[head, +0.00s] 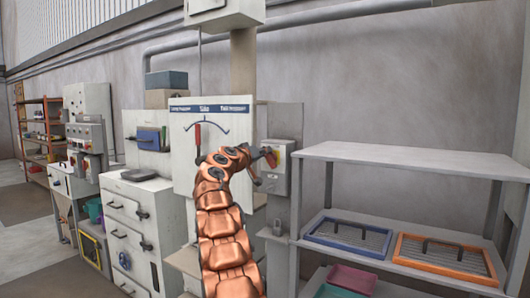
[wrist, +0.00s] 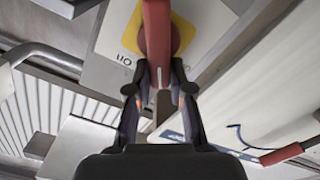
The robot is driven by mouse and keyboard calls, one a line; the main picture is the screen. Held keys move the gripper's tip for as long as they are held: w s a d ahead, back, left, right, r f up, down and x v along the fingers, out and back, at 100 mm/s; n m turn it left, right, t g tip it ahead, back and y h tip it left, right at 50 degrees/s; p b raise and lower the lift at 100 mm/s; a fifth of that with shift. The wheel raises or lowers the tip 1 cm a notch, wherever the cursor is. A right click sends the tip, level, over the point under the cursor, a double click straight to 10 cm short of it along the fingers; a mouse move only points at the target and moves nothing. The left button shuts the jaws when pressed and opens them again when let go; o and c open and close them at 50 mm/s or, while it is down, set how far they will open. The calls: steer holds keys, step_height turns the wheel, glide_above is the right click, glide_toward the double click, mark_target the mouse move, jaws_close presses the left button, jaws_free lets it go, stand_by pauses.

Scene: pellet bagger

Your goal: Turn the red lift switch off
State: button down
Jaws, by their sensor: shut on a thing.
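The red lift switch (head: 271,158) is a red handle on the front of a small grey box (head: 283,183) right of the white panel. In the head view my gripper (head: 261,154) reaches the box from the left. My arm and gripper hide part of the box's left side.
A white panel (head: 180,165) with a curved scale and another red-handled lever (head: 197,139) stands just left of the switch box. A grey shelf unit (head: 400,158) with a blue-rimmed tray (head: 310,238) and an orange-rimmed tray (head: 492,267) stands on the right. Drawers (head: 128,210) stand left.

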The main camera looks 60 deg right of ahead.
steer(key=n, duration=0.2)
steer(key=f+n+p, duration=0.1)
steer(key=n, duration=0.3)
steer(key=shift+w+d+f, duration=0.15)
steer(key=shift+w+f, duration=0.15)
steer(key=shift+w, duration=0.05)
steer(key=n+p, duration=0.1)
steer(key=n, duration=0.1)
steer(key=f+n, duration=0.1)
steer(key=n, duration=0.2)
steer(key=shift+w+f+p, duration=0.1)
steer(key=shift+f+p, duration=0.05)
steer(key=shift+p, duration=0.2)
steer(key=c, duration=1)
jaws_free()
steer(key=shift+c, duration=0.2)
steer(key=shift+r, duration=0.2)
steer(key=a, duration=1.2)
steer(key=shift+s, duration=0.25)
